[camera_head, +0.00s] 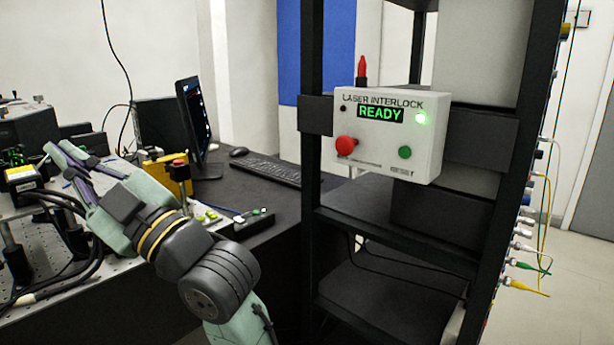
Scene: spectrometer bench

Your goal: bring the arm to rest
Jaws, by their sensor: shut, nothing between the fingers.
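My gripper (62,160) is at the left of the head view, over the near side of the optical bench. Its fingers point up and to the left, away from the interlock box. It is shut and empty. My arm reaches up to it from the bottom of the picture. The laser interlock box (432,150) is fixed to the black rack and reads READY in green. Whether the fingertips touch anything cannot be told.
The optical bench (95,318) carries posts, cables and instruments close around my gripper. A yellow box with a red button (179,172) stands just right of it. A monitor (193,122) and keyboard (262,168) are behind. The black rack (312,230) stands at the right.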

